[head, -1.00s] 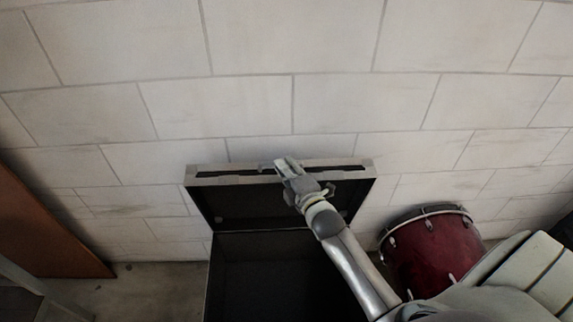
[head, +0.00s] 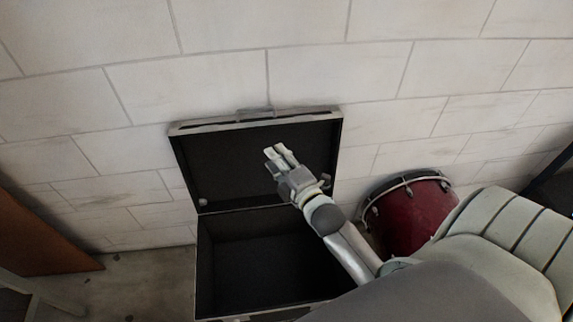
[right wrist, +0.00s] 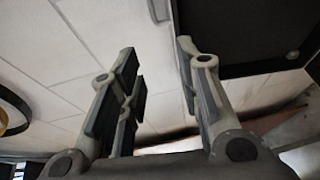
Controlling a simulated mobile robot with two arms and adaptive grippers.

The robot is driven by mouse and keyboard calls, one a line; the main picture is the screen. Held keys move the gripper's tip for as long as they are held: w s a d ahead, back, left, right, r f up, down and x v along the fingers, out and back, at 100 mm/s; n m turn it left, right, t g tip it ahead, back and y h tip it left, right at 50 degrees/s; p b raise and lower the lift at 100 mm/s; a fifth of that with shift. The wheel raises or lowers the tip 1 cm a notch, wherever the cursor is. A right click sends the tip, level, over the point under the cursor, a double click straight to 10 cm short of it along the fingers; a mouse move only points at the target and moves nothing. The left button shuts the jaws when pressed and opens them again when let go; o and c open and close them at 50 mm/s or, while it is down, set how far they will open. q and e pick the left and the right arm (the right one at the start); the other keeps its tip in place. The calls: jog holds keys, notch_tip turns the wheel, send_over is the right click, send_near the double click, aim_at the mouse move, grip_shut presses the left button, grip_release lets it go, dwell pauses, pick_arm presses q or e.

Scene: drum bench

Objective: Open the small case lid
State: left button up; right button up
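The small case (head: 262,250) stands on the floor by the wall, black inside with a light metal rim. Its lid (head: 225,165) is raised, leaning back near the wall, with a handle (head: 256,114) on its top edge. My right gripper (head: 275,152) is in front of the lid's dark inner face, empty. In the right wrist view its fingers (right wrist: 160,85) are spread apart with nothing between them, and the dark lid (right wrist: 245,35) shows at upper right. Part of the case is hidden behind my right arm. My left gripper is not in view.
A red drum (head: 412,215) stands on the floor right of the case, close to my right arm. A brown wooden panel (head: 40,230) leans at the left. The pale block wall (head: 310,75) rises behind the case. Some floor is bare left of the case.

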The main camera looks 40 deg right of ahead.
jog(key=shift+s+a+r, duration=0.1)
jog(key=shift+s, duration=1.15)
jog(key=shift+s+a+r, duration=0.1)
jog(key=shift+s, duration=1.15)
